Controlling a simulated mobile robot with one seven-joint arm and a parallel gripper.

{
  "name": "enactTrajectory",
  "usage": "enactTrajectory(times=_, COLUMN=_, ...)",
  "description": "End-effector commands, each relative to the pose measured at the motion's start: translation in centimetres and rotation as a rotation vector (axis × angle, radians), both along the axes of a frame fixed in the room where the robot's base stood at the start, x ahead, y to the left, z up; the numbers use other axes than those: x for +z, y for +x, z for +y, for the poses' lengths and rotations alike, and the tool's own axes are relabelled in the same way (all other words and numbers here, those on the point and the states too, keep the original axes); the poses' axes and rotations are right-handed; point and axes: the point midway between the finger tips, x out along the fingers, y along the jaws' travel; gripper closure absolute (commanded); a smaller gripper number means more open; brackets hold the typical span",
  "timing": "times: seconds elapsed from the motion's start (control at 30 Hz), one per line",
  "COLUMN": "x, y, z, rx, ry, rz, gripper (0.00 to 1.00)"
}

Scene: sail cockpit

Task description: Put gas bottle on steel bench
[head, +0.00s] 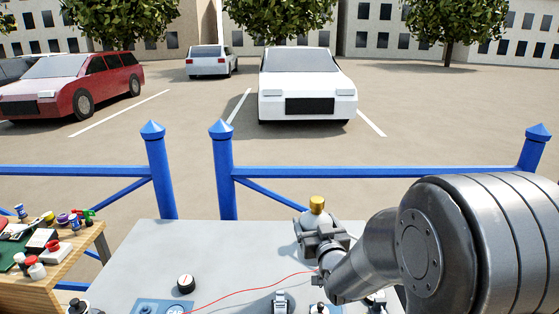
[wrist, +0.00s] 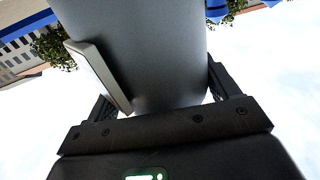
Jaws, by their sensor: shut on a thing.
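My gripper (head: 321,236) is over the far right part of the grey steel bench (head: 225,250) in the head view. A brass-coloured cap (head: 316,204) stands up at its end and looks like the top of the gas bottle. In the wrist view my gripper (wrist: 160,100) is shut on a smooth grey, rounded body, which I take to be the gas bottle (wrist: 165,50). A pale flat plate shows along its left side. The bottle's lower part is hidden in the head view, so I cannot tell whether it touches the bench.
On the bench are a round dial (head: 186,283), a blue labelled item (head: 160,306), a thin red wire (head: 240,293) and small metal fittings (head: 280,302) at the front. A cluttered wooden table (head: 85,265) is at left. A blue fence (head: 224,175) runs behind. The bench's back left is clear.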

Motion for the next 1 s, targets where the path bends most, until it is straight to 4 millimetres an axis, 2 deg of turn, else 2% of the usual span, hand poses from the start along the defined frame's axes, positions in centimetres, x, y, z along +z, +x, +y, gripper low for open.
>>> enactTrajectory(times=0.1, x=0.8, y=-1.0, z=-3.2, rx=-0.097, ry=0.003, rz=-0.004, gripper=0.7)
enactTrajectory(times=0.2, x=1.1, y=-1.6, z=-5.0, rx=-0.152, ry=0.004, rz=-0.001, gripper=0.7)
enactTrajectory(times=0.33, x=1.2, y=-2.0, z=-5.9, rx=-0.179, ry=0.006, rz=0.001, gripper=0.7)
enactTrajectory(times=0.47, x=1.1, y=-1.9, z=-5.6, rx=-0.173, ry=0.006, rz=0.001, gripper=0.7)
enactTrajectory(times=0.57, x=1.0, y=-1.4, z=-4.4, rx=-0.137, ry=0.004, rz=0.0, gripper=0.7)
enactTrajectory(times=0.9, x=-0.8, y=1.0, z=4.8, rx=0.141, ry=0.005, rz=0.0, gripper=0.7)
enactTrajectory(times=1.0, x=-1.1, y=1.2, z=6.6, rx=0.192, ry=0.004, rz=0.001, gripper=0.7)
